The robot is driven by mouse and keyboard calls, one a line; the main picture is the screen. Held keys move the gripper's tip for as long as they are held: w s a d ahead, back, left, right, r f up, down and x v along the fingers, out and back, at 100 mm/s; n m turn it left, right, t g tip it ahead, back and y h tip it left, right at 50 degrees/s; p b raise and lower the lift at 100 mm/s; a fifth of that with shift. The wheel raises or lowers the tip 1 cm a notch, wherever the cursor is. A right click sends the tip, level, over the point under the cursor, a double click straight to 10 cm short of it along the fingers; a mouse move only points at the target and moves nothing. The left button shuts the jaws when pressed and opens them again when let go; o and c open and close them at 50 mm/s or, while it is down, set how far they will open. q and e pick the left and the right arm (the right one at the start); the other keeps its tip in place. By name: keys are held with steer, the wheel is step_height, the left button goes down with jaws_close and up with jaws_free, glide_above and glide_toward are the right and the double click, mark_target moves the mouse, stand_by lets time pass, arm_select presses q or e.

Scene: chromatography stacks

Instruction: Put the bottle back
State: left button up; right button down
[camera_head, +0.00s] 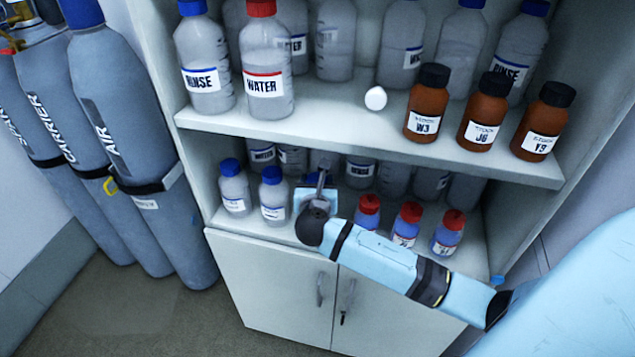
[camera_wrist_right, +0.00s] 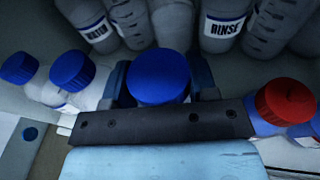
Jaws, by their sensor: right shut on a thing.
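In the wrist view, a bottle with a blue cap (camera_wrist_right: 158,75) sits between the fingers of my right gripper (camera_wrist_right: 160,88), which is shut on it. Its body is mostly hidden below the cap. In the head view, my right gripper (camera_head: 318,188) is inside the lower shelf (camera_head: 277,229), between the blue-capped and red-capped bottles. The held bottle is mostly hidden there by the gripper and wrist. I cannot tell whether its base touches the shelf. My left gripper is not in view.
Two small blue-capped bottles (camera_head: 272,193) stand left of the gripper; several red-capped bottles (camera_head: 407,224) stand right. Larger bottles (camera_head: 360,172) line the back. The upper shelf (camera_head: 330,120) hangs above, holding brown bottles (camera_head: 427,103). Gas cylinders (camera_head: 130,130) stand left of the cabinet.

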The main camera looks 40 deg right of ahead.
steer(key=shift+w+d+r, duration=0.1)
steer(key=shift+w+d, duration=0.35)
steer(key=shift+w, duration=0.1)
steer(key=shift+f, duration=0.8)
steer(key=shift+c, duration=2)
jaws_free()
steer(key=shift+f, duration=0.15)
